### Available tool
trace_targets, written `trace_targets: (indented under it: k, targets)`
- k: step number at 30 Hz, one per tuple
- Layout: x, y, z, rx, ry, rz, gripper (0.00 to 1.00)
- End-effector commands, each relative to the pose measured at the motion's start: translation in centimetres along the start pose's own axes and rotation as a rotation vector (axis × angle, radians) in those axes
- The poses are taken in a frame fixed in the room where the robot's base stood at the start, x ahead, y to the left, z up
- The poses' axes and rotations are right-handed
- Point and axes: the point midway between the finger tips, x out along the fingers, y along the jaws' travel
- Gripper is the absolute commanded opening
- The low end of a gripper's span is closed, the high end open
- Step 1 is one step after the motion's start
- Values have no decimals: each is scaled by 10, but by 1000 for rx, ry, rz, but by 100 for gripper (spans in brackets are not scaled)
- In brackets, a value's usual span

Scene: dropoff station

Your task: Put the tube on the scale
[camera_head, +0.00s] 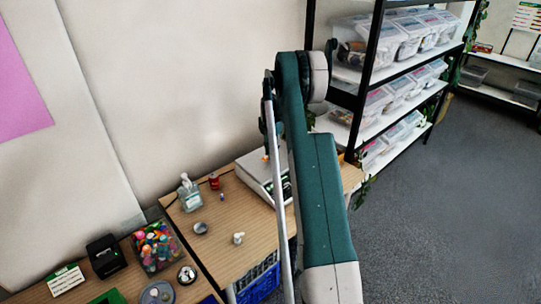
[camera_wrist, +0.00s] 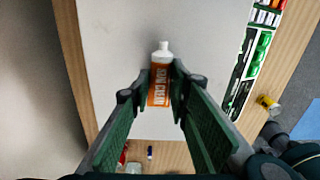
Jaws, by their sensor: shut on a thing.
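The tube (camera_wrist: 160,84) is orange with white lettering and a white cap. In the wrist view my gripper (camera_wrist: 160,96) is shut on it, with one finger on each side and the cap pointing away from me. The scale's white plate (camera_wrist: 212,45) lies behind the tube and fills the middle of that view. I cannot tell whether the tube touches the plate. In the head view the scale (camera_head: 252,173) stands at the back right of the table, partly hidden by my arm. A small orange spot there may be the tube; my fingertips are hidden.
The wooden table (camera_head: 221,256) also holds a clear pump bottle (camera_head: 189,194), a red can (camera_head: 214,181), a small metal dish (camera_head: 201,228) and a white cup (camera_head: 238,238). A bin of colourful items (camera_head: 156,247) is at left. A shelf rack (camera_head: 394,79) stands right of the table.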

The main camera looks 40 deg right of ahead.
Motion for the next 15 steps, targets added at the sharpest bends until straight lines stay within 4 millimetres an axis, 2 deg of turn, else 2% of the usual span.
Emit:
trace_targets:
  k: [4,15]
  targets:
    - [10,0,0,0,0,0,12]
    - [13,0,0,0,0,0,12]
